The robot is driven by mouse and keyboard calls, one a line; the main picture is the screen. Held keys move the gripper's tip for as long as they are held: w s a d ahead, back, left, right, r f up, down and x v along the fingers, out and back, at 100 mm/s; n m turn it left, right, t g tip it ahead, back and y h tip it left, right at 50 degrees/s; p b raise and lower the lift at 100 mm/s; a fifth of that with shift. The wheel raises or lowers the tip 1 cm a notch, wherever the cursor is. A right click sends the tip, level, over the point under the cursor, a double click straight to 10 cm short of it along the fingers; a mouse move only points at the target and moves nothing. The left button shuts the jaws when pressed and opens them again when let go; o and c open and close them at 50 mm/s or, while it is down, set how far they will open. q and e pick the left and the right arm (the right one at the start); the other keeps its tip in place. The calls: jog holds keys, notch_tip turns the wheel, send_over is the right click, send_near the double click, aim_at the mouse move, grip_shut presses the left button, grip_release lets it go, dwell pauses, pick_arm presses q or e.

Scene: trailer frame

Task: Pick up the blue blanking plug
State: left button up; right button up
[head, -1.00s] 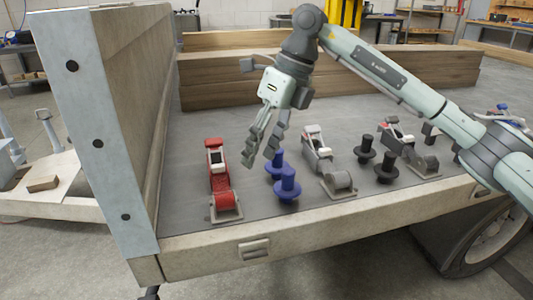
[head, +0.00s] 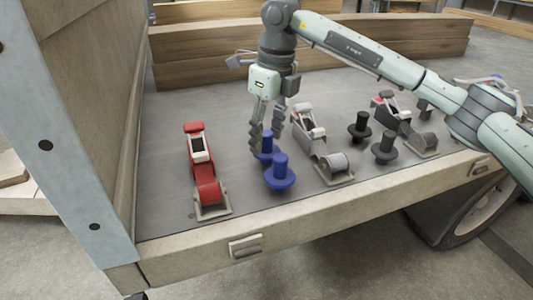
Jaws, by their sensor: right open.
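Two blue blanking plugs stand upright on the grey trailer bed: a front one (head: 280,173) and a rear one (head: 266,147) just behind it. Each has a round flange and a narrower post. My right gripper (head: 266,142) points down with its fingers open, at the rear blue plug. One finger is at the left of its post and the other at the right. Whether either finger touches it, I cannot tell. The front plug partly hides the rear plug's flange. My left gripper is not in view.
A red ratchet buckle (head: 203,170) lies left of the blue plugs and a grey one (head: 322,150) lies close on the right. Black plugs (head: 384,148) and another grey buckle (head: 405,125) are farther right. Timber beams (head: 200,60) lie behind; a side wall (head: 85,110) rises at left.

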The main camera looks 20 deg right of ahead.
grip_shut()
dwell(0.3)
dwell(0.3)
